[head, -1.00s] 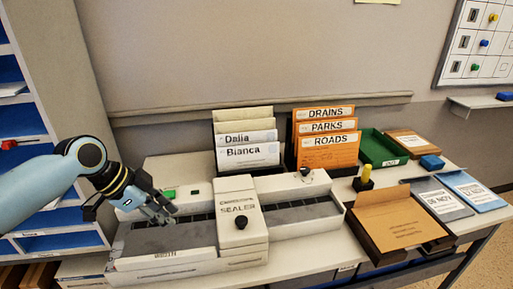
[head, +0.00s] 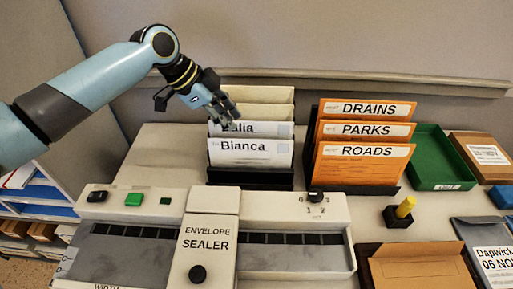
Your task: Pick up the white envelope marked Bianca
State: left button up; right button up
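The white envelope marked Bianca (head: 250,160) stands upright at the front of a black rack (head: 262,180), its name facing me. Right behind it is a white envelope marked Dalia (head: 268,129), whose first letter is hidden by my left gripper. Cream envelopes (head: 262,95) stand at the back of the rack. My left gripper (head: 229,117) points down over the left side of the rack, just above and behind the Bianca envelope's top edge. Its fingers look apart, with nothing held between them. My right gripper is out of view.
The envelope sealer (head: 208,232) stands in front of the rack. Orange envelopes marked Drains, Parks and Roads (head: 362,165) stand in a second rack to the right. A green tray (head: 440,165) and a yellow-handled stamp (head: 405,207) are further right. The wall ledge (head: 400,85) runs behind.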

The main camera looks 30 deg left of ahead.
aim_at(246, 143)
pick_arm(q)
jog(key=p+x, duration=0.1)
jog(key=x, duration=0.6)
jog(key=shift+w+f, duration=0.1)
jog(key=shift+f, duration=0.15)
jog(key=shift+w+d+f, duration=0.1)
jog(key=shift+d+f, duration=0.05)
jog(key=shift+f, duration=0.2)
jog(key=shift+c, duration=0.2)
grip_shut()
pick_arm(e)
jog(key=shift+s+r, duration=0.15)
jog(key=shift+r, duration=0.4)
